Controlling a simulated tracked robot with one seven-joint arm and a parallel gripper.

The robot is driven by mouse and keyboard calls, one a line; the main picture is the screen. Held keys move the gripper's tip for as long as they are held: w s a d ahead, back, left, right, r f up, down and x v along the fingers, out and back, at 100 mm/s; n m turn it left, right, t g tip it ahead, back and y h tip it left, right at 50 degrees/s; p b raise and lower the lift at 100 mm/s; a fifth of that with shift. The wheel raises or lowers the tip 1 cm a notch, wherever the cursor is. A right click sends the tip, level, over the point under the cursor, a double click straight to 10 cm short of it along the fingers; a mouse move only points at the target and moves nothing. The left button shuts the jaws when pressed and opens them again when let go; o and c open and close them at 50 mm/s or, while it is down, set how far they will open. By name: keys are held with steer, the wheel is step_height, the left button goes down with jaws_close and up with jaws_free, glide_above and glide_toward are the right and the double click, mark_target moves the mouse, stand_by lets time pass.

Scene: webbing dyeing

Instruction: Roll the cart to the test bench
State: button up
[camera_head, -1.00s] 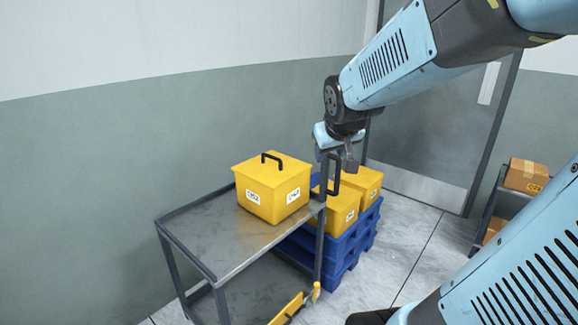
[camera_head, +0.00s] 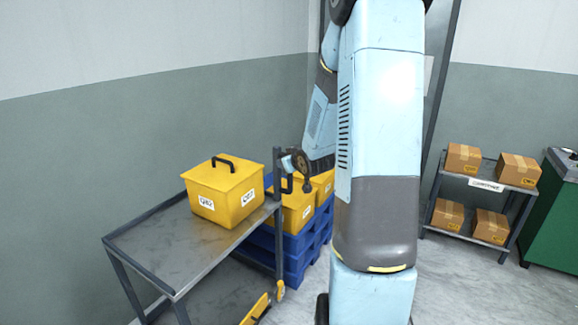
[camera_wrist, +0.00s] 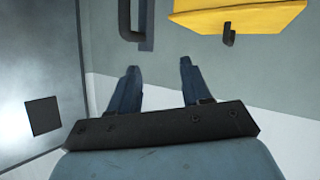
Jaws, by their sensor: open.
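The cart (camera_head: 195,232) is grey metal with a flat top shelf and stands at the left against the green-grey wall. A lidded yellow box (camera_head: 226,190) with a black handle rests on its top. The cart's dark upright handle (camera_head: 278,188) is at its right end. The dark handle (camera_wrist: 126,22) lies beyond the left finger there. I cannot identify the test bench.
Yellow boxes (camera_head: 297,212) sit on stacked blue pallets (camera_head: 296,262) just behind the cart's handle end. A shelf rack (camera_head: 470,181) with cardboard boxes (camera_head: 518,169) stands at the right, beside a green cabinet (camera_head: 557,215). Grey floor (camera_head: 470,290) is clear in front of the rack.

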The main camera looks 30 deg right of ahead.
steer(key=d+f+m+t, duration=0.2)
steer(key=d+f+t, duration=0.3)
steer(key=d+f, duration=0.4)
steer(key=w, duration=1.4)
steer(key=shift+a+f, duration=0.3)
steer(key=shift+a, duration=0.1)
steer(key=shift+c, duration=0.4)
jaws_close()
